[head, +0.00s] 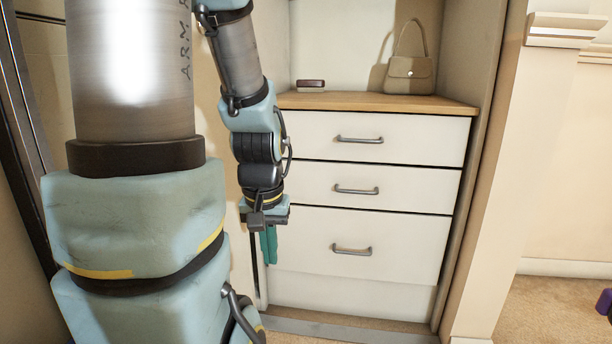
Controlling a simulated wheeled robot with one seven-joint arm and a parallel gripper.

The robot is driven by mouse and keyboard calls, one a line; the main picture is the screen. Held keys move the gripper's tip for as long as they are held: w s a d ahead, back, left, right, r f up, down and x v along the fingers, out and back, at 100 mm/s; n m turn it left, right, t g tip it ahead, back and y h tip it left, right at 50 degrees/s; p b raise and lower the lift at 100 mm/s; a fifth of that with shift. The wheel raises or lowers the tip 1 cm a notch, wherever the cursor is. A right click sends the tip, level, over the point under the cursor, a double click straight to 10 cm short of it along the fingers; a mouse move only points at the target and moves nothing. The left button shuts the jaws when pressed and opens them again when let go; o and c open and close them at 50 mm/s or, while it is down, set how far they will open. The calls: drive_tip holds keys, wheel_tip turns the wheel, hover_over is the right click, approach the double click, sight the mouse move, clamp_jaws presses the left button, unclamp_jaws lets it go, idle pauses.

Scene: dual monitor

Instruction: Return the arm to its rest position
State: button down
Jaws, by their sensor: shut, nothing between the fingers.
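My arm fills the left of the head view, with a large metal and pale blue link close to the camera. Its far part hangs down in front of the left edge of a white drawer cabinet (370,190). My gripper (269,258) is at the lower end of it, pointing down, with teal fingers close together and nothing between them. It is at about the height of the bottom drawer (400,250) and looks apart from it.
A beige handbag (409,74) and a small dark reddish-brown object (310,84) stand on the cabinet's wooden top (350,101). All three drawers look shut. A pale wall corner (500,180) is to the right, with open carpet (550,312) beyond. A purple object (605,303) shows at the right edge.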

wheel_tip(320, 180, up, 38)
drive_tip(key=p, duration=3.7)
drive_tip(key=shift+d+f, duration=0.15)
drive_tip(key=shift+d, duration=0.05)
